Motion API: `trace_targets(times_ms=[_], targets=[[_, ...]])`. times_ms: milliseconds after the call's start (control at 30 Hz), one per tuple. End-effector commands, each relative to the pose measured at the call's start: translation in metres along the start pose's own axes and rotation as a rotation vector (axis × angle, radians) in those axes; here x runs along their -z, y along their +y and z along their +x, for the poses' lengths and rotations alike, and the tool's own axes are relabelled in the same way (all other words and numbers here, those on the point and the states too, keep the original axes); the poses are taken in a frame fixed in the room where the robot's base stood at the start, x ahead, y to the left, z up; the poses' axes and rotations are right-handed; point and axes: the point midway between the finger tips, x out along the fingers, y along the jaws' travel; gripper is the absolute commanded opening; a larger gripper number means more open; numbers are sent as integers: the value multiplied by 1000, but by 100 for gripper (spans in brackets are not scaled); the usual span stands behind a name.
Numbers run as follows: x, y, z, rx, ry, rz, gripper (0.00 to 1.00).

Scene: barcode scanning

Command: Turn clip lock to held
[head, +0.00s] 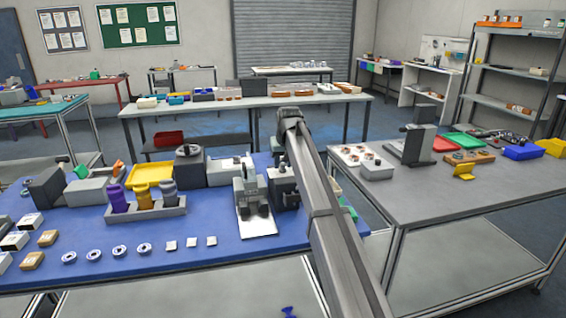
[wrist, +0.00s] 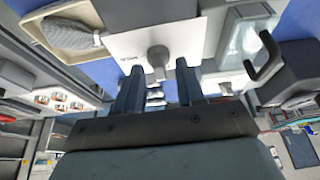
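In the wrist view, a small grey knob (wrist: 158,56) stands on a white plate (wrist: 195,38) with a tiny label I cannot read. It looks like the clip lock, but its setting cannot be told. My gripper (wrist: 160,68) is open, its two dark fingers apart with the knob showing between and just beyond their tips. I cannot tell whether either finger touches it. In the head view, my gripper (head: 284,186) is over the blue bench, beside a grey device on a white base (head: 258,226). The knob cannot be made out there.
In the wrist view, a tan tray (wrist: 35,35) holding a grey object is at upper left, and a dark handle (wrist: 264,58) is at right.

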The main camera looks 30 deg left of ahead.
Motion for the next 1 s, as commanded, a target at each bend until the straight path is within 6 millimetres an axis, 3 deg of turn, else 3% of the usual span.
trace_targets(times_ms=[233, 600, 1000], targets=[[0, 0, 0, 0, 0, 0, 36], [0, 0, 0, 0, 0, 0, 1], [0, 0, 0, -5, 0, 13, 0]])
